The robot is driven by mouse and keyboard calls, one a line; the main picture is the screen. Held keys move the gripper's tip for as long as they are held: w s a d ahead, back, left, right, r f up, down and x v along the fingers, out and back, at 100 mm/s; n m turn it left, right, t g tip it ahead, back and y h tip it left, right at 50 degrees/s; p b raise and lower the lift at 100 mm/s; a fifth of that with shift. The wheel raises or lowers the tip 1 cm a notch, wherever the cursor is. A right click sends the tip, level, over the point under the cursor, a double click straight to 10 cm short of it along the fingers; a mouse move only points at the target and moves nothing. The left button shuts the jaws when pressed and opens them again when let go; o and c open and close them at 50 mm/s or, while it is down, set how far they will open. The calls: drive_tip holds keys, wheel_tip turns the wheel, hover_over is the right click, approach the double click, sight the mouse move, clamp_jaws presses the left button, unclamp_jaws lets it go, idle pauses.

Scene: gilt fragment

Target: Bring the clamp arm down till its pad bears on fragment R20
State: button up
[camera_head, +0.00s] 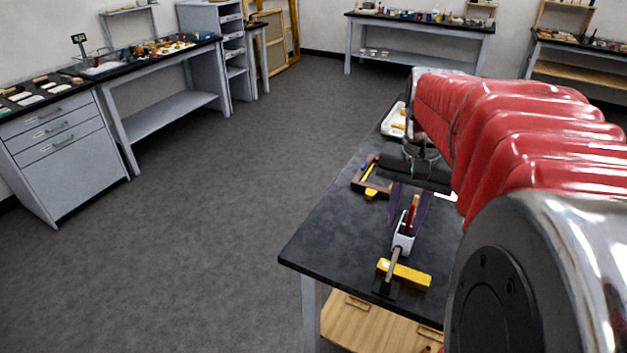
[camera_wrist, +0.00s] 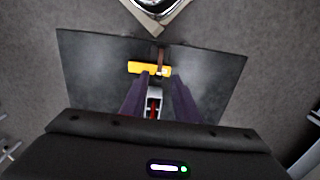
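The clamp (camera_head: 403,242) stands on the dark bench, with a pale metal body and an upright red handle (camera_head: 411,214). Its brownish clamp arm (camera_head: 393,262) reaches from the body toward the near bench edge. A gilt-yellow bar, apparently fragment R20 (camera_head: 411,275), lies across by the arm; it also shows in the wrist view (camera_wrist: 140,67). I cannot tell whether the pad touches it. My gripper (camera_head: 409,212) has its purple fingers on either side of the red handle. In the wrist view my gripper (camera_wrist: 158,98) is open, with a gap beside the handle.
The bench top (camera_head: 330,235) is clear to the left of the clamp. A brown frame-like tool with yellow parts (camera_head: 371,178) and a white tray (camera_head: 395,121) lie farther back. A wooden shelf (camera_head: 362,322) sits below. Other benches line the walls, with open floor between.

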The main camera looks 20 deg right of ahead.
sight(393, 262)
drive_tip(key=shift+f, duration=0.1)
wheel_tip(393, 262, down, 14)
drive_tip(key=shift+r, duration=0.15)
idle(0.7)
clamp_jaws()
drive_tip(key=shift+a, duration=0.1)
idle(0.6)
